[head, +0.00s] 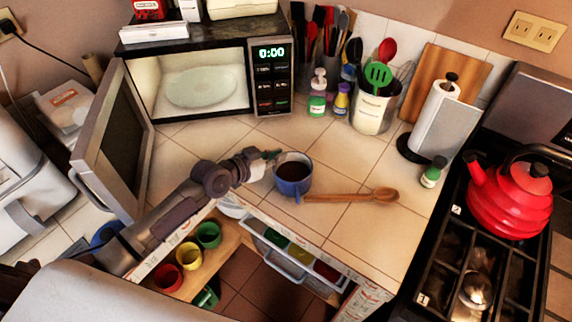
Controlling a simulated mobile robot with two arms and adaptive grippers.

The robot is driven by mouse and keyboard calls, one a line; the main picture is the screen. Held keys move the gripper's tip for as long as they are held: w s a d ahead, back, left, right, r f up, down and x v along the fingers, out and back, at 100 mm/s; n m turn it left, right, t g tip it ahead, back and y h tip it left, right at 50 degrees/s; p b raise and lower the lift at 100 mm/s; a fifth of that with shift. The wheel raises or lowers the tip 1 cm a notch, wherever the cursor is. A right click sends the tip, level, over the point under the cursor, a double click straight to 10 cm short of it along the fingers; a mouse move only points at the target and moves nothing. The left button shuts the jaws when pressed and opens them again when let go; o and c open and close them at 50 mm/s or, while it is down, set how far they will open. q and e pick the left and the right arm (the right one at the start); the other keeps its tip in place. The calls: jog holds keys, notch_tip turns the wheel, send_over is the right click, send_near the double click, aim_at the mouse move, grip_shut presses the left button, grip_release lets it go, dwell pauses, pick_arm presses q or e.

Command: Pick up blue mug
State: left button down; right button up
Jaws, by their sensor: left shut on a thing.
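The blue mug (293,183) stands on the tiled counter in the middle of the head view, upright, with a dark inside. Its handle points toward the front. My left gripper (266,157) comes in from the left and is at the mug's left rim, shut on it. The fingertips are small here, so the exact grip on the rim is hard to see. My right gripper is not in view.
A wooden spoon (352,196) lies right of the mug. The microwave (205,80) stands behind with its door (117,145) open at left. A red kettle (510,198) sits on the stove. Counter behind the mug is clear.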

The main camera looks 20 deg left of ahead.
pick_arm(q)
jog(key=shift+s+f, duration=0.15)
jog(key=shift+f, duration=0.15)
